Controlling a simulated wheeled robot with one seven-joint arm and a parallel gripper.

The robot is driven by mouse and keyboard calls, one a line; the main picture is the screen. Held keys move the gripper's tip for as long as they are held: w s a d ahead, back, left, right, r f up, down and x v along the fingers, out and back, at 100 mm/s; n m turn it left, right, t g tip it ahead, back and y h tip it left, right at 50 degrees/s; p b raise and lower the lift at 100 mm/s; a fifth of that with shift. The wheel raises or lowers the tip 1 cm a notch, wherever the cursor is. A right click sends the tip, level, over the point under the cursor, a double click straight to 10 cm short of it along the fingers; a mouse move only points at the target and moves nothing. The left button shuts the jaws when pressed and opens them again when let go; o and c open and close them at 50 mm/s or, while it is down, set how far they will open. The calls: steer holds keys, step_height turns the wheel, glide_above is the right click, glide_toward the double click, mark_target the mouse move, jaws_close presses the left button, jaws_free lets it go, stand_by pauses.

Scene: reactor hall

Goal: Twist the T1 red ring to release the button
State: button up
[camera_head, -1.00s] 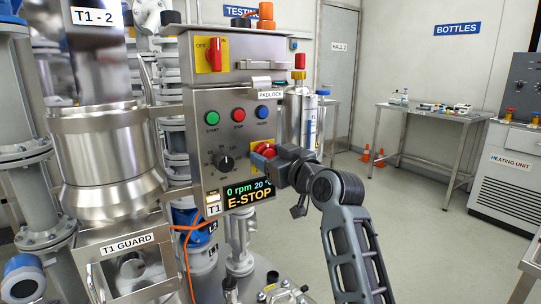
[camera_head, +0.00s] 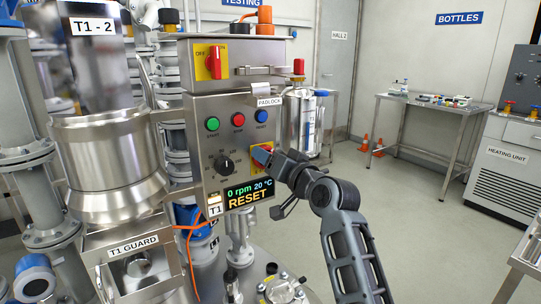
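The T1 control box (camera_head: 204,108) stands in the middle, marked by a T1 label (camera_head: 215,210). Its display (camera_head: 248,194) reads "0 rpm 20 °C" and "RESET". The red ring's yellow plate (camera_head: 256,166) shows at the panel's right, below the blue button (camera_head: 261,116). My gripper (camera_head: 262,155) is at this plate and hides most or all of the red ring. I cannot tell whether its fingers are around the ring or apart from it. Green (camera_head: 213,124) and red (camera_head: 238,120) buttons and a black knob (camera_head: 224,165) are to the left on the panel.
A red switch (camera_head: 214,62) on yellow sits on the upper box. A padlock label (camera_head: 269,101) is above the buttons. The T1 guard (camera_head: 134,246) and steel piping are at left. A table with items (camera_head: 425,106) stands behind at right, with open floor before it.

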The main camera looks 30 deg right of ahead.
steer(key=shift+m, duration=0.3)
steer(key=o, duration=1.1)
steer(key=shift+c, duration=0.2)
steer(key=s, duration=0.7)
steer(key=shift+s+b, duration=0.4)
